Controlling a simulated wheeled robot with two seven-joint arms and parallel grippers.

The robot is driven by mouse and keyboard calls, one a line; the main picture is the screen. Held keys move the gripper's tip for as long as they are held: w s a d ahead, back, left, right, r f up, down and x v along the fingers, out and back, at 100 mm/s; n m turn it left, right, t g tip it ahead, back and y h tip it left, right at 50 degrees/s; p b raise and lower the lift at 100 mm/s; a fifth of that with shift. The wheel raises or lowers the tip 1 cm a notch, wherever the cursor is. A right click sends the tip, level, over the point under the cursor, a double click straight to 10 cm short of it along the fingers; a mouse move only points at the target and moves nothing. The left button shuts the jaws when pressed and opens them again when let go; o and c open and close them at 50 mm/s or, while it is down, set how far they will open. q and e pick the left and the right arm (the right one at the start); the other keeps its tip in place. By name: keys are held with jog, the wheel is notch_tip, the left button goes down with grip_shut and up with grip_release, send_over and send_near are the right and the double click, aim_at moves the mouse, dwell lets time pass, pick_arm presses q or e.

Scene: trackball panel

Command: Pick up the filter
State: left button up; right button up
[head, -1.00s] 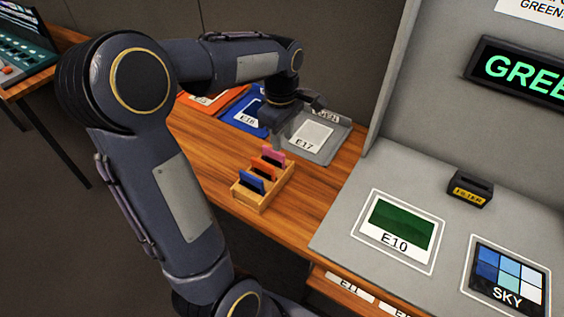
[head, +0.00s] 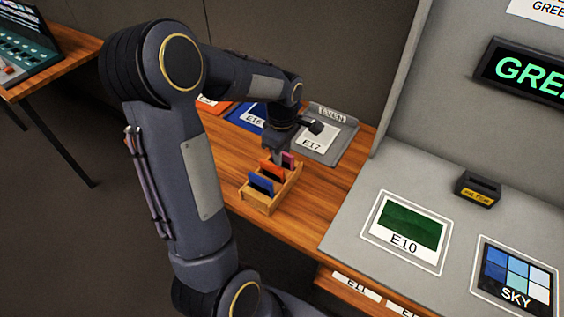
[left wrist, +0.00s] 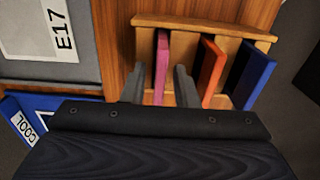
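Three upright filters stand in a small wooden rack (head: 262,203) on the wooden table: a pink one (head: 289,160), an orange one (head: 271,170) and a blue one (head: 260,184). My left gripper (head: 279,154) is low over the rack's far end. In the left wrist view, its two grey fingers (left wrist: 159,86) are apart. The pink filter (left wrist: 162,62) stands between them, with a gap to each finger visible. The orange filter (left wrist: 213,68) is just right of the right finger, and the blue filter (left wrist: 253,76) is beyond it. My right gripper is not in view.
Bare table lies right of the rack.

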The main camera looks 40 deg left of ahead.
pick_arm(q)
grip_shut()
jog(key=shift+r, duration=0.1)
